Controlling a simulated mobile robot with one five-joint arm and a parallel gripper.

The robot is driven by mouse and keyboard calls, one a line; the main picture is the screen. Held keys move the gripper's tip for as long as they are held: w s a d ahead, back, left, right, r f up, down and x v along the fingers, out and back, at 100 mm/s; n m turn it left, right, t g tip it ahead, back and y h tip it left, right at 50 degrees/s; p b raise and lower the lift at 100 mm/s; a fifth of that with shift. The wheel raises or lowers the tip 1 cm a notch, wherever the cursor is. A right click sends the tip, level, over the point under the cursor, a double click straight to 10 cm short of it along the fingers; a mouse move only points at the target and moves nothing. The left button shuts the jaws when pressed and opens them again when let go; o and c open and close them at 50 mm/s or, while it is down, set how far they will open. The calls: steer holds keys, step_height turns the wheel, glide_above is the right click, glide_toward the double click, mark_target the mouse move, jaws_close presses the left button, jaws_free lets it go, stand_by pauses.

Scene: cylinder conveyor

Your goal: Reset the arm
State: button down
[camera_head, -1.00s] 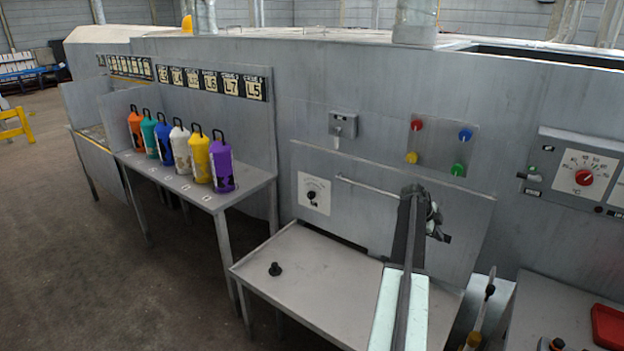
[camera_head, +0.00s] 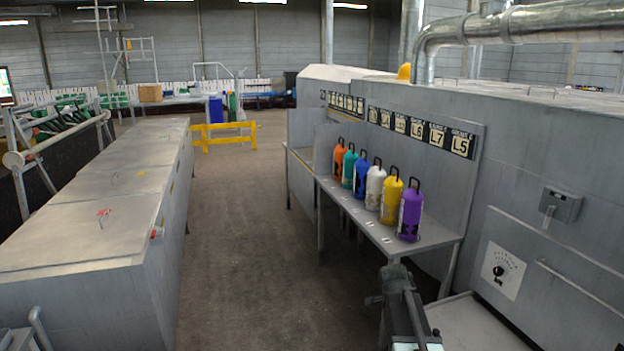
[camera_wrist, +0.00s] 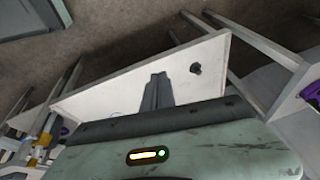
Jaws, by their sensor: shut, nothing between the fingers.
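My gripper (camera_head: 392,278) is at the bottom of the head view, right of the centre, at the near end of the cylinder table and beside the grey worktable (camera_head: 470,325). In the wrist view its dark fingers (camera_wrist: 157,80) are together, shut and empty. They show against the pale top of a small table (camera_wrist: 100,95). The gripper touches nothing that I can see.
Several coloured cylinders, including a purple one (camera_head: 410,214), stand in a row on a narrow table (camera_head: 440,240) against the grey machine wall. A long grey cabinet (camera_head: 90,270) is at the left. An open aisle (camera_head: 240,230) runs between, with a yellow barrier (camera_head: 225,135) far off.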

steer(key=s+a+f+n+g+y, duration=0.1)
steer(key=s+a+n+y, duration=0.2)
steer(key=s+a+n, duration=1.1)
steer(key=a+n, duration=0.2)
steer(key=a, duration=0.1)
steer(key=shift+n+g+y, duration=0.3)
steer(key=shift+g, duration=0.1)
